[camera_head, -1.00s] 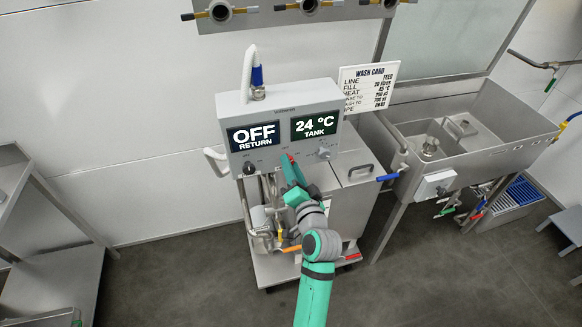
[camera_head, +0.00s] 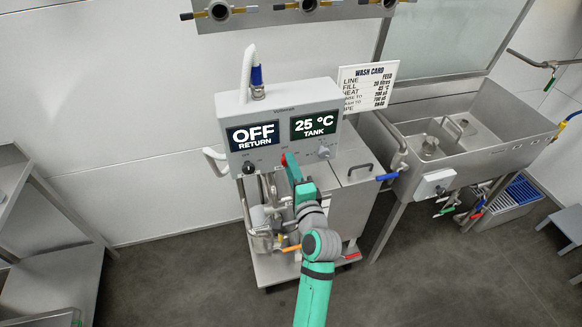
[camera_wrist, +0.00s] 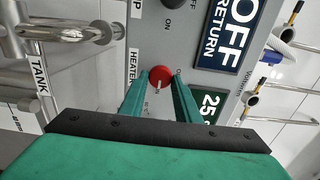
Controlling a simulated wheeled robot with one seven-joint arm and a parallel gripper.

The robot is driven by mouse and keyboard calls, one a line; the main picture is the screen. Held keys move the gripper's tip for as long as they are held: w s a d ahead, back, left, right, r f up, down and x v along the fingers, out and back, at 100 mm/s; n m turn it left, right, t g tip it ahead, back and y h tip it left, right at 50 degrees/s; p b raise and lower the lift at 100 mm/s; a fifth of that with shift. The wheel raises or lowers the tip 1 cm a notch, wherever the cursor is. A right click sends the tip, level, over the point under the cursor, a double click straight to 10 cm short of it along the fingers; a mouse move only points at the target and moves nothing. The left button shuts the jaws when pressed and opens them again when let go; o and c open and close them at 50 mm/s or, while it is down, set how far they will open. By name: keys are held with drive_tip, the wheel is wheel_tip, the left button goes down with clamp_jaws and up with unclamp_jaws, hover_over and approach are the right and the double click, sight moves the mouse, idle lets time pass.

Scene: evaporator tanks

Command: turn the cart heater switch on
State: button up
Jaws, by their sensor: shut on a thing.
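The cart heater switch is a red knob (camera_wrist: 160,75) on the cart's grey control box (camera_head: 268,162), beside a HEATER label (camera_wrist: 132,68) in the wrist view. My gripper (camera_wrist: 160,84) has its two green fingers on either side of this knob and is shut on it. In the head view, my gripper (camera_head: 288,160) reaches the front of the box below the displays, and the fingers mostly hide the knob. Small lettering by the knob is partly covered, and I cannot tell which way the knob points. The tank display (camera_head: 316,124) reads 25 °C.
The return display (camera_head: 253,136) reads OFF. A black knob (camera_head: 249,168) sits on the left of the box front and a grey knob (camera_head: 324,152) on the right. Pipes (camera_head: 262,215) run below the box. A steel sink (camera_head: 475,140) stands to the right.

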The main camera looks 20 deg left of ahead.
idle(0.4)
drive_tip(key=o, duration=1)
drive_tip(key=v, duration=1.1)
drive_tip(key=shift+f, duration=0.1)
